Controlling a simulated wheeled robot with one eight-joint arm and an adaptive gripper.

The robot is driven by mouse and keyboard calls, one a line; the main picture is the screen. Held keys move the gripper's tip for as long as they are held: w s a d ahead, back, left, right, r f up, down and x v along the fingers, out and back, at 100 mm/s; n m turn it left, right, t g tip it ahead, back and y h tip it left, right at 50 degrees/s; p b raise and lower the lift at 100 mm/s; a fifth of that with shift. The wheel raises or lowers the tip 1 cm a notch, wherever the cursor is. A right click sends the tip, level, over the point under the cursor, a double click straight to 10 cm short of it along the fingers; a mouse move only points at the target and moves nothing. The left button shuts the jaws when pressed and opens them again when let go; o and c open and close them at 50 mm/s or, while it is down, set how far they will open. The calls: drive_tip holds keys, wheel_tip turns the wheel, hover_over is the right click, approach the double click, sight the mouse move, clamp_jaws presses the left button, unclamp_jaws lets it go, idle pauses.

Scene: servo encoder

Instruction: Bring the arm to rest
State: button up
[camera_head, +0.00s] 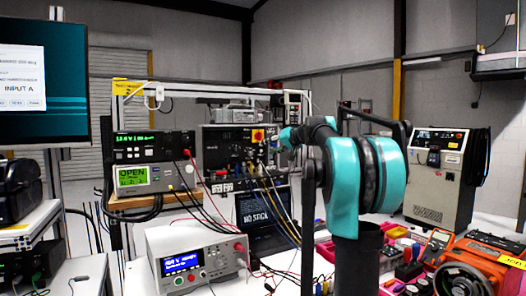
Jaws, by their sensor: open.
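My arm (344,185) rises at the right of centre in the head view, with large teal joint covers and dark links. Its upper part bends left to a smaller teal joint (290,137) in front of the instrument rack. I cannot make out my gripper's fingers in this view. Nothing held by the arm can be seen.
A white bench supply (198,257) and a laptop (262,212) stand left of my arm. Stacked instruments (152,146) with cables stand behind them. A monitor (42,85) is at the far left. An orange machine (470,264) and a grey cabinet (432,203) are at the right.

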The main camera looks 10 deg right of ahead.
drive_tip(key=shift+s+d+r, duration=0.15)
drive_tip(key=shift+s+d, duration=0.1)
drive_tip(key=shift+s, duration=0.2)
drive_tip(key=s+a+f+n+g+h, duration=0.1)
drive_tip(key=s+a+f+g, duration=0.1)
drive_tip(key=s+f, duration=0.55)
drive_tip(key=s+a+f+g+h, duration=0.1)
drive_tip(key=s+a+f, duration=0.25)
drive_tip(key=f, duration=0.75)
drive_tip(key=s+a+f+n+g, duration=0.1)
drive_tip(key=s+f+g, duration=0.1)
drive_tip(key=s+f, duration=0.6)
drive_tip(key=s+d+f+g+h, duration=0.1)
drive_tip(key=s+d+f+h, duration=0.1)
drive_tip(key=s+f, duration=1.1)
drive_tip(key=s+d+f+g+h, duration=0.2)
drive_tip(key=s+f+h, duration=0.1)
drive_tip(key=s+f, duration=1)
drive_tip(key=shift+s+m+h, duration=0.3)
drive_tip(key=shift+s, duration=0.1)
drive_tip(key=shift+c, duration=0.4)
